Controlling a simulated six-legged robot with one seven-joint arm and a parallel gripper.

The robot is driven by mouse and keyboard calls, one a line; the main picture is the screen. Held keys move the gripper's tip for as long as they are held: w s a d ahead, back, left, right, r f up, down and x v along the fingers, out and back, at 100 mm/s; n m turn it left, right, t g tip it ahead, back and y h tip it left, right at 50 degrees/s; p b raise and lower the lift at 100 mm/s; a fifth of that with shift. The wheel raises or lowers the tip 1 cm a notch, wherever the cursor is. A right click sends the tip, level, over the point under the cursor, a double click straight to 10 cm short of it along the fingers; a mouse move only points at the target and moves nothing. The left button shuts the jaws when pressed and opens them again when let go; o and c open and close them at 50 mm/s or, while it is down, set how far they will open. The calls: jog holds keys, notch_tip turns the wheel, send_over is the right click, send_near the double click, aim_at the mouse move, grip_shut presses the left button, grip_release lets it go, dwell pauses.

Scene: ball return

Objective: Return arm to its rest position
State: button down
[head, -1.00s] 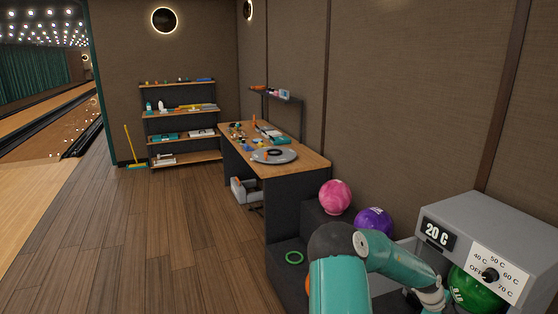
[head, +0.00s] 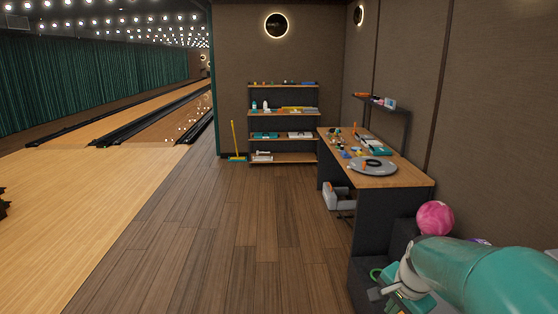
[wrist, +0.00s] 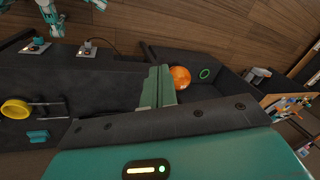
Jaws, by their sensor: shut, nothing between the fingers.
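My gripper (wrist: 158,88) shows in the wrist view as two green fingers pressed together, with nothing between them. In the head view my teal arm comes in from the lower right, with its wrist end low over the dark stepped rack (head: 365,272). An orange ball (wrist: 180,77) lies just beyond the fingertips in the wrist view, apart from them. A green ring (wrist: 204,73) lies near it on a dark surface.
A pink ball (head: 435,217) sits on the rack, with a purple ball (head: 479,241) mostly hidden behind my arm. A workbench (head: 405,181) stands along the right wall, shelves (head: 283,135) at the back. The wooden floor (head: 235,235) ahead and left is clear.

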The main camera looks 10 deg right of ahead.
jog(key=s+a+r+n+t, duration=0.1)
jog(key=s+a+r+n, duration=0.3)
jog(key=a+n, duration=0.3)
jog(key=s+a+r+n+t, duration=0.1)
jog(key=s+a+r+n, duration=0.3)
jog(key=s+a+n, duration=0.3)
jog(key=a, duration=0.5)
jog(key=shift+s+a, duration=0.15)
jog(key=shift+a, duration=0.05)
jog(key=shift+d, duration=0.15)
